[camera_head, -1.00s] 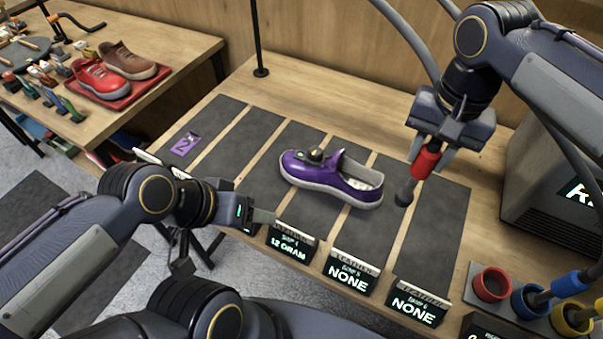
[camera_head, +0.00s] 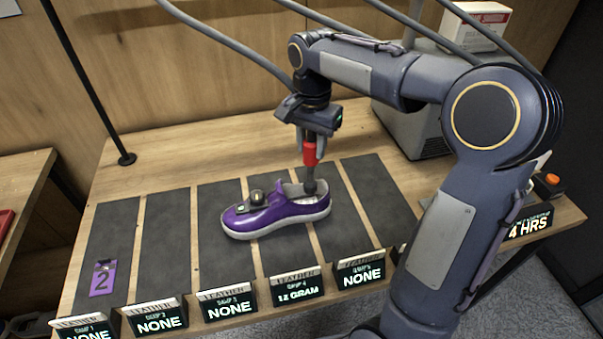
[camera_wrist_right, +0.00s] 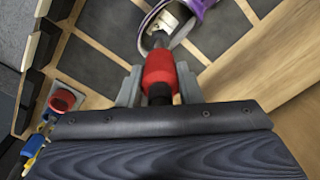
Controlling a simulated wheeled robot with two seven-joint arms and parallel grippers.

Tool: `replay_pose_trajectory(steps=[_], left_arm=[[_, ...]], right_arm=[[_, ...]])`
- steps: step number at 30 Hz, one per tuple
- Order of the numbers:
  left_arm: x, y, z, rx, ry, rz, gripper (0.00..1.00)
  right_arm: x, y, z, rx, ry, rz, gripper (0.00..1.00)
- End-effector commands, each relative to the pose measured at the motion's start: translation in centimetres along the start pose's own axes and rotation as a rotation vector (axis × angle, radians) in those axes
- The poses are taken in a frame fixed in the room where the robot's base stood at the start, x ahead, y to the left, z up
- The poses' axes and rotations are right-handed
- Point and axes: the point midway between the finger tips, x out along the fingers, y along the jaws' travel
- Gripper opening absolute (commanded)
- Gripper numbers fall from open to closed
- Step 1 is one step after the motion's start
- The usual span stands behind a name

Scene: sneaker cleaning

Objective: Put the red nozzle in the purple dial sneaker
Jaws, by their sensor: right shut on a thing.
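The purple dial sneaker (camera_head: 275,211) lies on the dark mats of the bench, toe to the left, with a round dark dial (camera_head: 257,197) on top. Its opening is at the right end. My right gripper (camera_head: 311,145) is shut on the red nozzle (camera_head: 310,154) and holds it upright over that opening. The nozzle's dark lower end reaches down at the opening; how deep it sits is hard to tell. In the right wrist view the red nozzle (camera_wrist_right: 159,70) is between the two fingers, with the purple sneaker (camera_wrist_right: 197,10) beyond its tip. My left gripper is out of view.
Several label stands line the front edge, one reading 12 GRAM (camera_head: 297,286). A purple tag marked 2 (camera_head: 103,279) lies on the left mat. A grey machine (camera_head: 411,122) stands at the back right. A red holder (camera_wrist_right: 62,100) shows in the wrist view.

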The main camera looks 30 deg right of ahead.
Motion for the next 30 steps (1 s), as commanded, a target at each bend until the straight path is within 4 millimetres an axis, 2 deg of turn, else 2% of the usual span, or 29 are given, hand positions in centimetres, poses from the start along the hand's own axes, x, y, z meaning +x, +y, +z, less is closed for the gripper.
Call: replay_pose_trajectory(steps=[12,25,26,30], left_arm=[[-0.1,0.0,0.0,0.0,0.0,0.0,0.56],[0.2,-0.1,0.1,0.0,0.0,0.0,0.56],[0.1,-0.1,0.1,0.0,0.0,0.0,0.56],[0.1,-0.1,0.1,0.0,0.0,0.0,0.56]], right_arm=[[4.9,0.0,0.1,-0.003,-0.001,0.0,0.0],[5.7,-0.1,0.1,-0.004,0.0,-0.001,0.0],[5.6,-0.1,0.1,-0.003,0.0,-0.001,0.36],[5.6,-0.1,0.1,-0.003,0.0,-0.001,0.54]])
